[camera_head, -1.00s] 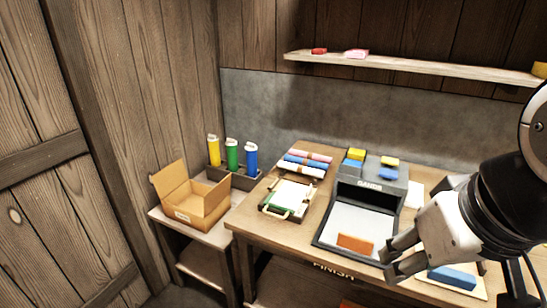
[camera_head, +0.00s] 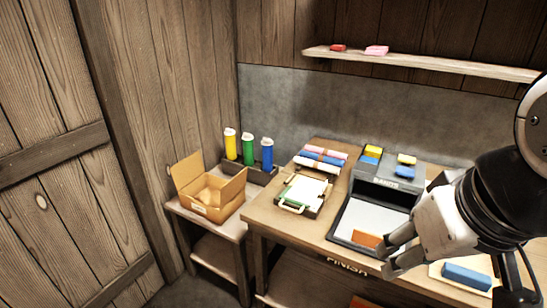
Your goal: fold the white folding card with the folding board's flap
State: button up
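The folding board (camera_head: 318,211) lies on the workbench, left of the dispenser-like grey unit. It looks like a dark frame with pale handle-like loops and a green strip (camera_head: 297,196). A white sheet, seemingly the folding card (camera_head: 308,188), lies flat on it. I cannot make out which part is the flap. My gripper (camera_head: 383,258) is at the right, in front of the grey unit, with its fingers apart and nothing seen between them. It is well to the right of the folding board and apart from it.
A grey unit (camera_head: 376,190) with a white tray and an orange block (camera_head: 367,239) stands right of the board. Coloured rolls (camera_head: 320,158) lie behind it. An open cardboard box (camera_head: 215,200) and coloured cylinders (camera_head: 248,150) are left. A blue block (camera_head: 466,277) lies at the right.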

jog(key=shift+c, duration=1.3)
jog(key=w+d+f+n+g+h+b, duration=0.2)
jog(key=w+d+f+h+b, duration=0.15)
jog(key=w+f+b, duration=0.75)
jog(key=n+t+h+b, duration=0.5)
jog(key=n+t+b, duration=0.45)
jog(key=b, duration=1.15)
send_near(291, 210)
jog(key=shift+t, duration=0.35)
jog(key=x, duration=1)
jog(key=shift+d+f, duration=0.25)
jog(key=shift+f, duration=0.1)
